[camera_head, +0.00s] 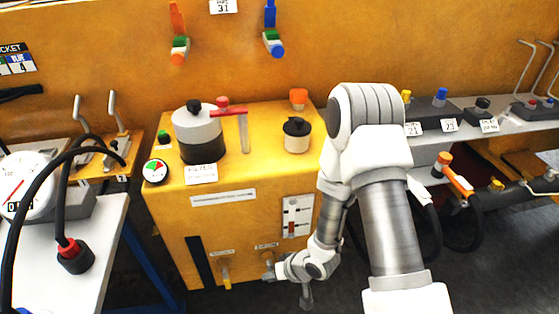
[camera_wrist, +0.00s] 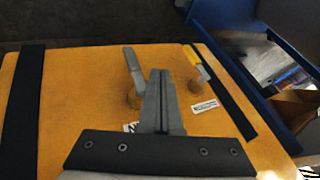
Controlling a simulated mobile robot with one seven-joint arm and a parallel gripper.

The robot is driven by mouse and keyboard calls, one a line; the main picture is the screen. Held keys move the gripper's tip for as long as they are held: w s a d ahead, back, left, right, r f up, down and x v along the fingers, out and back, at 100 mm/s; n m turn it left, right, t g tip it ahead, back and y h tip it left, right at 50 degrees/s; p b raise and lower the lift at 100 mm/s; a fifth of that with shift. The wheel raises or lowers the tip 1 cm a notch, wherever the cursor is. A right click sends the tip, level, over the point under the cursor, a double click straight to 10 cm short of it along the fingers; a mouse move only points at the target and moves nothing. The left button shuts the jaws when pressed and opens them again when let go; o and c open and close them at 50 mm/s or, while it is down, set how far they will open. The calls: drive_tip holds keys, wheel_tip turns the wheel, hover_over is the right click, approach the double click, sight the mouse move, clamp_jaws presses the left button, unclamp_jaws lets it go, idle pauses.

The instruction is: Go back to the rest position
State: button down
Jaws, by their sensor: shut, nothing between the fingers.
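My gripper (camera_head: 268,274) is low in front of the yellow cabinet (camera_head: 168,225), by its lower right part. In the wrist view the fingers (camera_wrist: 160,76) are together, with nothing seen between them. A grey lever (camera_wrist: 134,70) on the cabinet face is just left of the fingertips in that view; whether they touch is unclear. A yellow-handled lever (camera_wrist: 193,58) is to the right, apart from the fingers. It also shows in the head view (camera_head: 225,270).
A white table with a dial gauge (camera_head: 25,185) and black cables is at left. A shelf with switch boxes (camera_head: 480,112) and hanging hoses is at right.

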drive_tip(key=w+d+r+h, duration=0.1)
drive_tip(key=w+d+r, duration=0.1)
drive_tip(key=r, duration=0.2)
drive_tip(key=w+d+r+t+h, duration=0.1)
drive_tip(key=w+d+r, duration=0.1)
drive_tip(key=d+r, duration=0.1)
drive_tip(key=w+d+r+t+h, duration=0.1)
drive_tip(key=w+d+r, duration=0.1)
drive_tip(key=r, duration=0.3)
drive_tip(key=shift+w+d+r, duration=0.1)
drive_tip(key=shift+w+d, duration=0.3)
drive_tip(key=shift+d, duration=0.05)
drive_tip(key=s+d+r+m+t+h, duration=0.1)
drive_tip(key=d+r+h, duration=0.15)
drive_tip(key=r, duration=0.35)
drive_tip(key=d+r+m+h, duration=0.1)
drive_tip(key=d+r, duration=0.3)
drive_tip(key=r, duration=0.2)
drive_tip(key=s+d+r+m, duration=0.1)
drive_tip(key=s+d+r, duration=0.1)
drive_tip(key=s+r, duration=0.65)
drive_tip(key=s+d+r+m, duration=0.1)
drive_tip(key=s+d+r, duration=0.1)
drive_tip(key=s+r, duration=0.7)
wheel_tip(320, 180, up, 12)
drive_tip(key=p, duration=1.3)
drive_tip(key=shift+s+p, duration=0.35)
drive_tip(key=shift+s, duration=0.1)
drive_tip(key=shift+d+f, duration=0.1)
